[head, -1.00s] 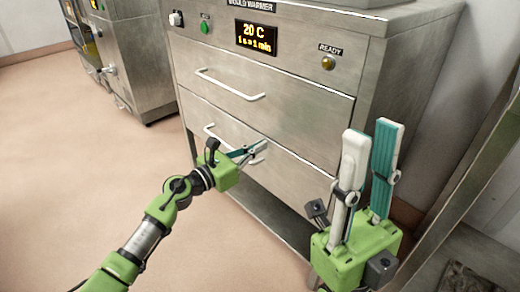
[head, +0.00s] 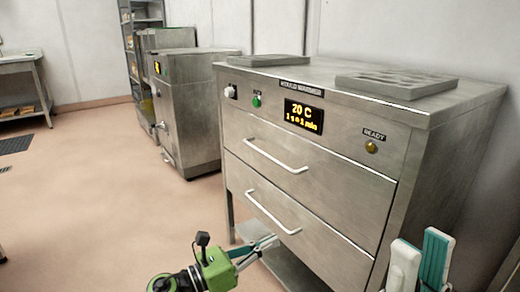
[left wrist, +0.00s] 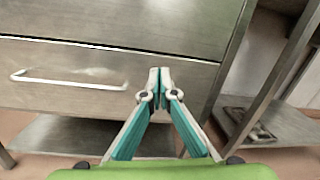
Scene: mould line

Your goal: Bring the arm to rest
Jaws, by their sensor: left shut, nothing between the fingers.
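My left gripper (head: 268,241) is in front of the mould warmer (head: 385,140), below and near the lower drawer's handle (head: 272,212) in the head view. In the left wrist view the left gripper's fingertips (left wrist: 160,76) meet with nothing between them. The handle (left wrist: 70,78) there is to the left, apart from the fingers. Both drawers, upper (head: 325,180) and lower (head: 320,245), look shut. My right gripper (head: 421,258) points up at the bottom right of the head view, its fingers apart and empty; its base is cut off.
A flat plate (head: 267,60) and a mould with hollows (head: 397,82) lie on the warmer's top. A steel machine (head: 190,110) stands to the left, with a shelf rack (head: 140,25) behind. The floor (head: 90,200) at left is open. A low shelf (left wrist: 270,122) shows at right.

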